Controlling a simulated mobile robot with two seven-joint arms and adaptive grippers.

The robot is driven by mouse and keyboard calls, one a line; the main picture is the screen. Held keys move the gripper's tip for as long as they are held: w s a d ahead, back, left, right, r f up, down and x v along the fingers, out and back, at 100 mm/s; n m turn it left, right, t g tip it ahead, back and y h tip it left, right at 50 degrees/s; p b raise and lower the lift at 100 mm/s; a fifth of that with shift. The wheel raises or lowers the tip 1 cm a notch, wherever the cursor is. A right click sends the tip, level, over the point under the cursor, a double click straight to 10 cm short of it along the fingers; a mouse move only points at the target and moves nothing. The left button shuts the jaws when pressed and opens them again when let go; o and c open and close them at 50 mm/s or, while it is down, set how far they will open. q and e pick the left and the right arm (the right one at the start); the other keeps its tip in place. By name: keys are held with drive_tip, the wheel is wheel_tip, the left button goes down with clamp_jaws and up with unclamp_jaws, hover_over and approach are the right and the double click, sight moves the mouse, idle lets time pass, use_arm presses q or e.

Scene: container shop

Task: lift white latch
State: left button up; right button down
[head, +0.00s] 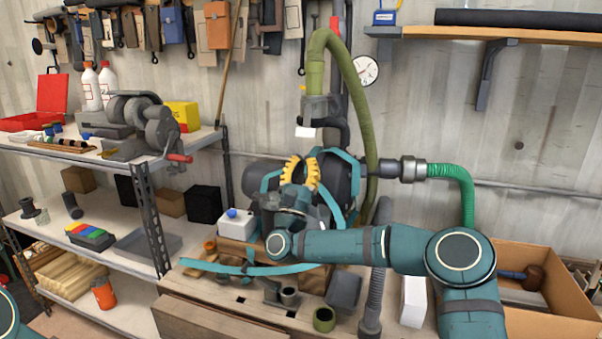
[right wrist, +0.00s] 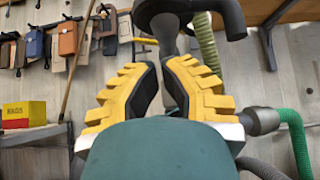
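The white latch (head: 305,132) is a small pale tab below the grey fitting at the end of the green hose, in the upper middle of the head view. My right gripper (head: 302,168) has yellow ridged fingers and is below the latch, apart from it. In the right wrist view the fingers (right wrist: 161,70) are spread with a gap between them and hold nothing. The latch cannot be made out in that view; a dark grey pipe fitting (right wrist: 188,14) shows beyond the fingertips. My left gripper is not in view.
A green hose (head: 367,110) hangs beside the fitting, and a brighter green hose (head: 455,178) joins a grey pipe at right. A grey machine (head: 135,125) stands on the left shelf. A wooden bench (head: 215,300) with small items and a cardboard box (head: 550,280) are below.

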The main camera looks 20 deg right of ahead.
sight(307, 121)
drive_tip(key=shift+s+a+r, duration=0.1)
drive_tip(key=shift+r, duration=1.25)
drive_tip(key=shift+s+a+r, duration=0.1)
drive_tip(key=shift+r, duration=1.25)
drive_tip(key=shift+w, duration=0.1)
